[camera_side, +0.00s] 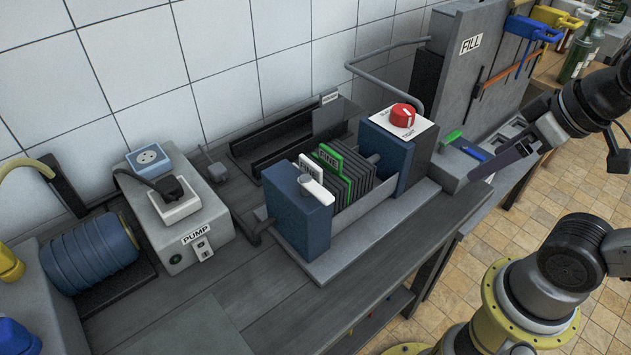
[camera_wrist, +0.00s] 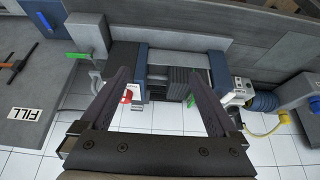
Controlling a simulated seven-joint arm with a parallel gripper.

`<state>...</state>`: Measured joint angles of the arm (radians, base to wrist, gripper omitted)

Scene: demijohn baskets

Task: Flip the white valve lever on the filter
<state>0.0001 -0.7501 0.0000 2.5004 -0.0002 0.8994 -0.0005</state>
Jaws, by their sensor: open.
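The filter stands on the grey bench, with dark plates (camera_side: 350,180) between two blue end blocks. The white valve lever (camera_side: 316,190) sits on top of the left blue block (camera_side: 298,215), lying slanted across it. My gripper (camera_side: 474,178) is at the right in the side view, beyond the filter's right end and well apart from the lever. In the wrist view its two fingers (camera_wrist: 159,76) are spread and empty, with the filter's plates (camera_wrist: 168,80) beyond them. I cannot make out the lever for certain in the wrist view.
A red knob (camera_side: 403,115) tops the filter's right block. A pump (camera_side: 182,222) stands left of the filter. A grey FILL panel (camera_side: 470,70) rises behind at the right. The bench front (camera_side: 360,300) is clear.

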